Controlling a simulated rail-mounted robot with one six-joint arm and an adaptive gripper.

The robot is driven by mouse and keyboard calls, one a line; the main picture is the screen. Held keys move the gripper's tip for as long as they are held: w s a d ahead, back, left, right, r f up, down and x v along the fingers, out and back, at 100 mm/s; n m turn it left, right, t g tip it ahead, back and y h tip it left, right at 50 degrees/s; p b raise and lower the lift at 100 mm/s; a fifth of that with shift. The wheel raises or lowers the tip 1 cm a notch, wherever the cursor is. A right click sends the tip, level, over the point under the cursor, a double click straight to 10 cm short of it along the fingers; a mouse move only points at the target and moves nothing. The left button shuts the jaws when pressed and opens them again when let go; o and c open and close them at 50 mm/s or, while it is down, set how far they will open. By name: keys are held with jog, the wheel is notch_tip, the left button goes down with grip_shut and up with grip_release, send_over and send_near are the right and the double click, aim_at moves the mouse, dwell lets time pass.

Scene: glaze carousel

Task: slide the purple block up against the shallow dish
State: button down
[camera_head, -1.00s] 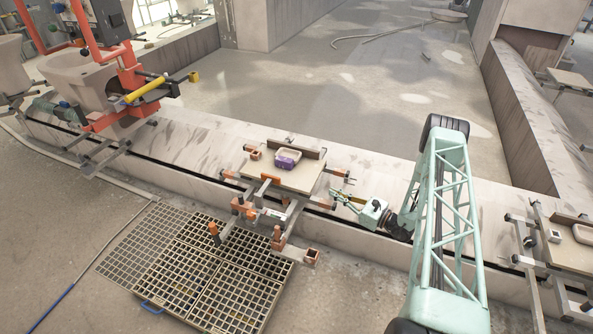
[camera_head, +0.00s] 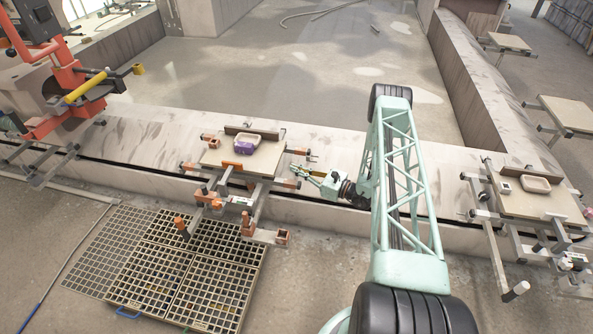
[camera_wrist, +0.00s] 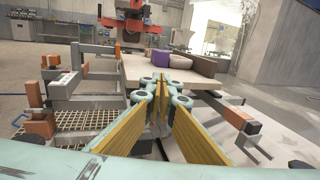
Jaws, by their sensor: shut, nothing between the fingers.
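The purple block (camera_head: 242,147) lies on a pale square board (camera_head: 263,160), in front of the shallow dish (camera_head: 249,137). They overlap in the head view, and I cannot tell if they touch. My gripper (camera_head: 293,171) is shut and empty, just off the board's right edge and apart from the block. Its yellow-padded fingers (camera_wrist: 162,84) meet at the tips in the wrist view.
A dark bar (camera_head: 252,132) stands along the board's back edge, and a small orange-brown box (camera_head: 209,138) is at its left. Metal arms with orange clamps (camera_head: 232,200) stick out in front. Another board with a pale dish (camera_head: 536,184) is at the right. Floor grating (camera_head: 175,265) lies in front.

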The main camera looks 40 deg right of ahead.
aim_at(252, 151)
jog(key=b+x, duration=0.2)
jog(key=x, duration=1.9)
jog(key=shift+w+a+b, duration=0.1)
jog(key=shift+w+b, duration=0.15)
jog(key=shift+b, duration=0.15)
jog(key=shift+b+x, duration=0.7)
jog(key=shift+x, duration=0.15)
jog(key=shift+s, duration=0.15)
jog(key=shift+s+d, duration=0.3)
jog(key=shift+s, duration=0.15)
jog(key=p+v, duration=0.3)
jog(key=v, duration=1.9)
jog(key=shift+s, duration=0.3)
